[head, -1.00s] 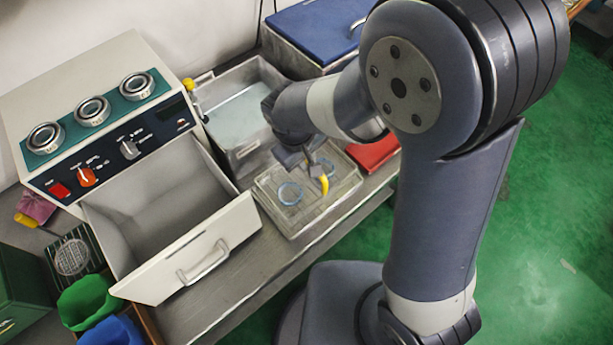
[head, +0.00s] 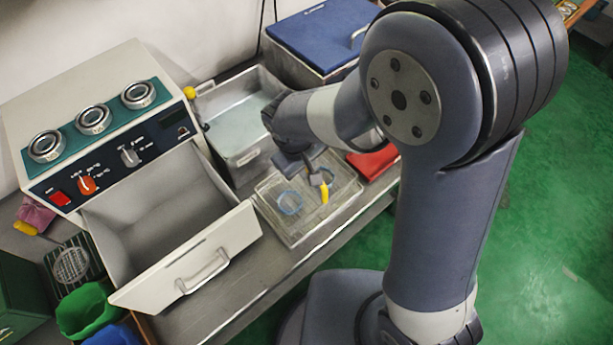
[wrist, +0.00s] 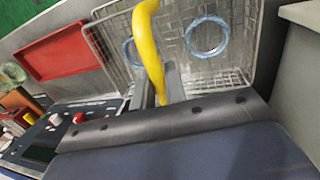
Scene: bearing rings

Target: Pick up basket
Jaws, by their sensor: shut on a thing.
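The basket (head: 262,208) is a shallow wire-mesh basket with a yellow handle (head: 323,193), standing on the grey bench. Light-blue rings (head: 290,202) lie in it. In the wrist view the basket's mesh (wrist: 222,62) fills the top, with rings (wrist: 206,36) on both sides of the yellow handle (wrist: 148,45). My gripper (head: 318,178) is above the basket, shut on the yellow handle. Its fingers (wrist: 160,88) also show in the wrist view, partly hidden behind the handle. My arm covers part of the bench behind the basket.
A metal tank of liquid (head: 205,98) stands behind the basket. A pulled-out drawer (head: 190,268) is close on the left, under a control box (head: 70,105). A red tray (head: 372,163) lies to the right. A blue-lidded box (head: 320,35) stands behind. The bench's front edge is near.

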